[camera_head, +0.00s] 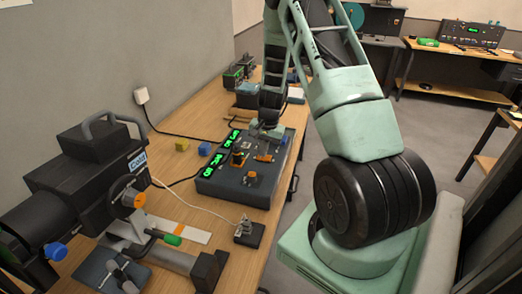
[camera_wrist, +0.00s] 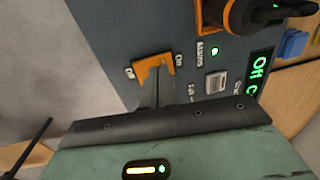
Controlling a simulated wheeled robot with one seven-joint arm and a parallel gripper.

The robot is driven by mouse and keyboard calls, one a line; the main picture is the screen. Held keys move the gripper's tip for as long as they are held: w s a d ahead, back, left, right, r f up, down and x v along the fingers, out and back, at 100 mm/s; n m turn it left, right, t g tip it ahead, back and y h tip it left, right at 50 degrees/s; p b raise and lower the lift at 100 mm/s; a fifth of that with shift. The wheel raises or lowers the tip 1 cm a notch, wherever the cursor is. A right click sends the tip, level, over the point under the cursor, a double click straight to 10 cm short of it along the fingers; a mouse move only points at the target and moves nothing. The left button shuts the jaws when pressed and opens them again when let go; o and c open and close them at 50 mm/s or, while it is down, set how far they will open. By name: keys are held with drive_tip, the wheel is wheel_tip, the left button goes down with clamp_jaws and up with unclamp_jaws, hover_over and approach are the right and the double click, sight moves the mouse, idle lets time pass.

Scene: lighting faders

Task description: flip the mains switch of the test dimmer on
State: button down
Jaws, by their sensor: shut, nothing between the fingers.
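The test dimmer is a blue-grey box (camera_head: 225,187) with green displays on the table. In the wrist view its panel (camera_wrist: 105,28) fills the upper middle. An orange switch (camera_wrist: 150,66) sits there between the labels Off on its left and On on its right. The word Mains stands further right, beside a lit green lamp (camera_wrist: 214,50). My gripper (camera_wrist: 157,82) is shut and empty. Its fingertips overlap the orange switch; I cannot tell whether they touch it. They hide part of it, so its tilt is unclear. In the head view my gripper (camera_head: 267,131) is over the dimmer's far end.
An orange knob with a black lever (camera_wrist: 240,12) and a small pale switch (camera_wrist: 215,83) are near my fingers. A black spotlight (camera_head: 95,185) and a small socket box (camera_head: 248,233) stand nearer on the table. Yellow (camera_head: 182,145) and blue (camera_head: 204,149) blocks lie left of the dimmer.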

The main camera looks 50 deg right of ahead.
drive_tip(key=shift+s+r, duration=0.1)
drive_tip(key=shift+s, duration=0.05)
drive_tip(key=r+p, duration=0.2)
drive_tip(key=r, duration=0.1)
drive_tip(key=r+p, duration=0.1)
drive_tip(key=shift+w+r, duration=0.25)
drive_tip(key=shift+w+r+b, duration=0.15)
drive_tip(key=shift+r+b, duration=0.2)
wheel_tip(320, 180, up, 9)
drive_tip(key=b, duration=0.2)
drive_tip(key=shift+w+a+f, duration=0.15)
drive_tip(key=shift+w+a, duration=0.1)
drive_tip(key=shift+w, duration=0.15)
